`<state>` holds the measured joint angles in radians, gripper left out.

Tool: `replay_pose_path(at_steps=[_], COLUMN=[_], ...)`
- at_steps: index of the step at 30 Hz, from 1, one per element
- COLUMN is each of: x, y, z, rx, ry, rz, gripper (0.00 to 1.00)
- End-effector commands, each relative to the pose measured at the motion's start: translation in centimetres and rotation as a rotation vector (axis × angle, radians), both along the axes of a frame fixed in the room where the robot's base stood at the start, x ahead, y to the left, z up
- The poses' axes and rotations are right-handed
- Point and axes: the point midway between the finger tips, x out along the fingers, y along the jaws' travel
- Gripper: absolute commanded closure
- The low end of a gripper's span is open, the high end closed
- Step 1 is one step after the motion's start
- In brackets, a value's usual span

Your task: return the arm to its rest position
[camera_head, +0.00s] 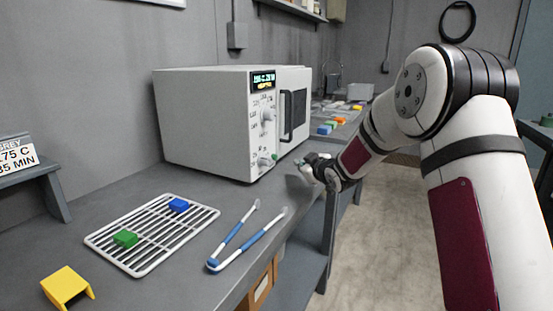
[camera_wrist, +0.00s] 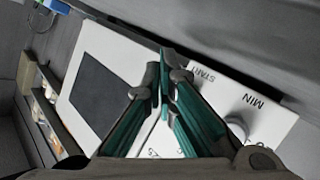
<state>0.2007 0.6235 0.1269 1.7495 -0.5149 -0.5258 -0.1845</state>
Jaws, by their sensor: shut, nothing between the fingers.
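My arm reaches from the right of the head view toward the front of the white oven, bent at the elbow. My gripper (camera_head: 303,167) is in front of the oven's right front corner, near the bench's front edge. In the wrist view the green-padded fingers of my gripper (camera_wrist: 164,75) are together with nothing between them. The oven (camera_head: 205,120) stands on the bench with its control panel and dark door window facing front. In the wrist view the oven front (camera_wrist: 90,85) lies behind the fingers, with its dials partly hidden by them.
Blue-handled tongs (camera_head: 235,250) and a yellow bracket (camera_head: 67,286) lie nearby. Coloured blocks (camera_head: 333,125) sit beyond the oven. The floor at right is open.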

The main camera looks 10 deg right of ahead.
Motion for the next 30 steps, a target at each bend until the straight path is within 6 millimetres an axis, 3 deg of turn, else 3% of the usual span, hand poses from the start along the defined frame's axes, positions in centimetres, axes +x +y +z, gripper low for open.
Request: replay_pose_path(at_steps=[8, 11, 14, 23, 30], x=[-0.5, -2.1, -5.1, -18.8, -32.4], y=[-0.1, -0.4, -0.9, -2.6, -2.7], z=[0.7, 2.0, 3.7, 7.4, 7.9], rx=[-0.004, -0.013, -0.022, -0.005, 0.05], ry=[0.012, 0.058, 0.135, 0.417, 0.648], rz=[-0.01, -0.044, -0.1, -0.302, -0.44], gripper=[1.0, 1.0, 1.0, 1.0, 1.0])
